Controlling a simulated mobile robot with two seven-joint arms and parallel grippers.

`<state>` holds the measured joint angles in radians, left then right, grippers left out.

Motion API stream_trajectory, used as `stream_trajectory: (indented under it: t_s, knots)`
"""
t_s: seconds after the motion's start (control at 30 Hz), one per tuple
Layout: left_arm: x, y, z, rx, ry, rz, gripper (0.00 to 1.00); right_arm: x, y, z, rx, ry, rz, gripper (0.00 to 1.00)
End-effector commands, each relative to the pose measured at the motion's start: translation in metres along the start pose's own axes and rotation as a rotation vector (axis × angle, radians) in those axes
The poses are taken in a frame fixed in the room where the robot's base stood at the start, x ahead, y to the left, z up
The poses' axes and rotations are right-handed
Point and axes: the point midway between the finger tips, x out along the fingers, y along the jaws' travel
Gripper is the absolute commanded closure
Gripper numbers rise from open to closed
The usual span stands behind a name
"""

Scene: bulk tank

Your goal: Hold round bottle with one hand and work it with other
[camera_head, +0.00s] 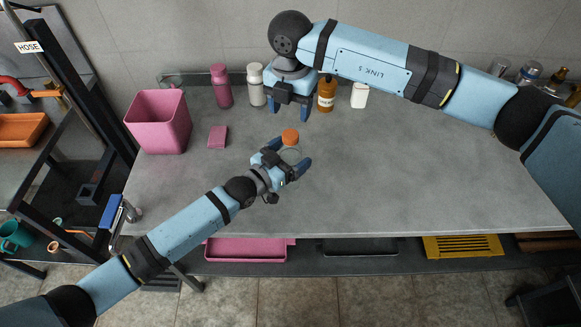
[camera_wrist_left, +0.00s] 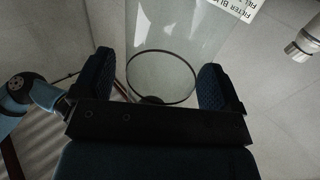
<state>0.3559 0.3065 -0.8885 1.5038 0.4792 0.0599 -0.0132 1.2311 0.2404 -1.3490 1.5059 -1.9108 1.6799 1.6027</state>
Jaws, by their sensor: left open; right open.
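The round bottle is clear, with an orange cap (camera_head: 290,136), and stands on the grey worktop near its middle. Its see-through body (camera_wrist_left: 162,45) fills the space between the fingers in the left wrist view, and its round base rim shows there. My left gripper (camera_head: 288,156) is open, with one finger on each side of the bottle; I cannot tell whether they touch it. My right gripper (camera_head: 290,108) is open and empty, pointing down behind the bottle and above the cap's far side, apart from it.
A pink bin (camera_head: 158,122) and a pink block (camera_head: 218,136) are on the left of the worktop (camera_head: 400,170). A pink bottle (camera_head: 222,88), a grey bottle (camera_head: 256,86), an amber bottle (camera_head: 326,95) and a white bottle (camera_head: 360,95) stand along the back.

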Motion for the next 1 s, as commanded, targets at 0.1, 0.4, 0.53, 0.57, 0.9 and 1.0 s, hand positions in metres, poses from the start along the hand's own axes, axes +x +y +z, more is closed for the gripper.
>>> stream_trajectory:
  t_s: [0.1, 0.4, 0.53, 0.57, 0.9, 1.0]
  knots:
    - [0.0027, 0.0004, 0.0001, 0.0, 0.0, 0.0, 0.09, 0.0001, 0.0, -0.0001, 0.0, 0.0, 0.0, 0.39]
    - [0.0024, 0.0003, 0.0002, 0.0, 0.0, 0.0, 0.32, 0.0001, 0.0001, -0.0001, 0.0, 0.0, 0.0, 0.39]
    - [0.0023, 0.0002, 0.0003, 0.0, 0.0, 0.0, 0.62, 0.0001, 0.0001, -0.0001, 0.0, 0.0, 0.0, 0.39]
    - [0.0023, 0.0002, 0.0003, 0.0, 0.0, 0.0, 0.69, 0.0001, 0.0001, -0.0001, 0.0, 0.0, 0.0, 0.39]
    - [0.0022, 0.0001, 0.0003, 0.0, 0.0, 0.0, 1.0, 0.0007, 0.0008, -0.0015, 0.211, 0.003, 0.002, 0.39]
    - [0.0022, 0.0001, 0.0003, 0.0, 0.0, 0.0, 1.0, 0.0006, 0.0002, -0.0008, 0.321, 0.002, 0.002, 0.39]
